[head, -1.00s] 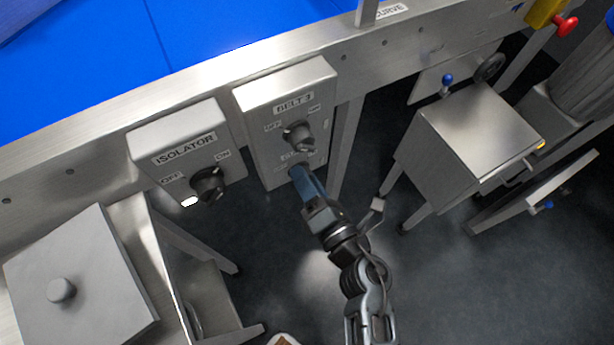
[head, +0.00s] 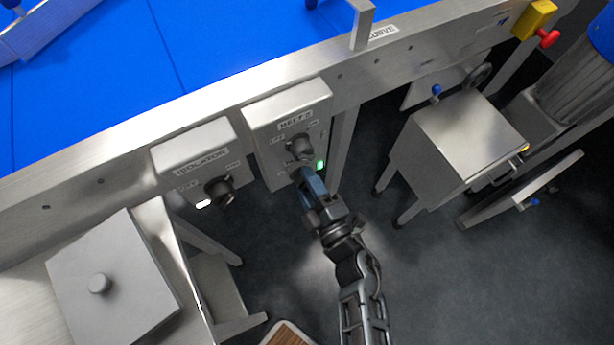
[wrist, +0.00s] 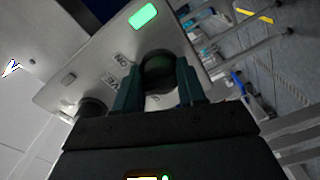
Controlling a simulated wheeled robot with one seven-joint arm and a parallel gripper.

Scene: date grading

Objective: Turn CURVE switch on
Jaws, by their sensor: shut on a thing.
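The switch box (head: 263,153) on the conveyor frame bears an upper BELT 2 knob (head: 299,150) and a lower knob mostly hidden by my gripper (head: 303,175). In the wrist view the lower knob (wrist: 158,72) sits between the two fingers of my gripper (wrist: 158,88), which are shut on it. Lettering beside it reads ON, and a second label is partly hidden, perhaps CURVE. A green lamp (wrist: 143,17) beside this knob is lit; it also shows in the head view (head: 320,164). The other knob (wrist: 92,105) has an unlit lamp (wrist: 68,78).
The ISOLATOR box (head: 184,160) with its black knob (head: 219,190) and a white lit lamp (head: 204,204) is close at left. A steel cabinet (head: 468,138) stands at right. A CURVE label (head: 383,33) is on the conveyor rail. Dark floor lies open below.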

